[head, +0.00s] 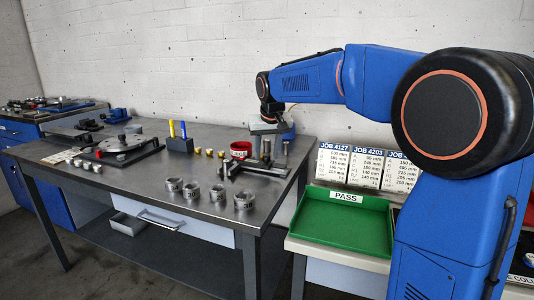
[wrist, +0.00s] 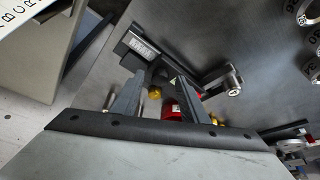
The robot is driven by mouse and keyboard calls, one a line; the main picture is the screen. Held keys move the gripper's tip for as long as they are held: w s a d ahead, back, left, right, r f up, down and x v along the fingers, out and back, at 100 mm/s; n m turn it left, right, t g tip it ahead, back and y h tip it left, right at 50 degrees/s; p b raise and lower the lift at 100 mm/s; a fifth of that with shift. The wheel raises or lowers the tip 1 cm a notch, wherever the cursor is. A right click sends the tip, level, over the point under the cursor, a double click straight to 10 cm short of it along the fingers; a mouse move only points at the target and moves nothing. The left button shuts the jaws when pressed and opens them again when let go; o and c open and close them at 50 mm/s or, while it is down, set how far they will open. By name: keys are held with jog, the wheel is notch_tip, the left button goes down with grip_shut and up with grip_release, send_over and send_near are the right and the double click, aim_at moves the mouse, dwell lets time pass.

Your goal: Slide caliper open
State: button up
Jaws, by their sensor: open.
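A dark caliper-like tool (head: 255,169) lies near the right end of the steel bench, with a long bar and side arms. In the wrist view it (wrist: 147,45) shows a pale marked panel and a dark beam. My gripper (head: 267,147) is above the tool's far side in the head view. The opening of the tool's jaws is too small to make out.
A red round container (head: 241,149) stands close behind the tool. Several metal rings (head: 218,194) stand in front, and small brass weights (head: 209,153) lie to the left. A green PASS tray (head: 340,226) is right.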

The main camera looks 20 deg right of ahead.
jog(key=shift+f, duration=0.1)
grip_shut()
jog(key=shift+s+d, duration=0.45)
jog(key=shift+d, duration=0.2)
jog(key=shift+s+d, duration=0.45)
jog(key=shift+d, duration=0.15)
grip_release()
jog(key=v, duration=1.7)
jog(key=shift+s, duration=0.15)
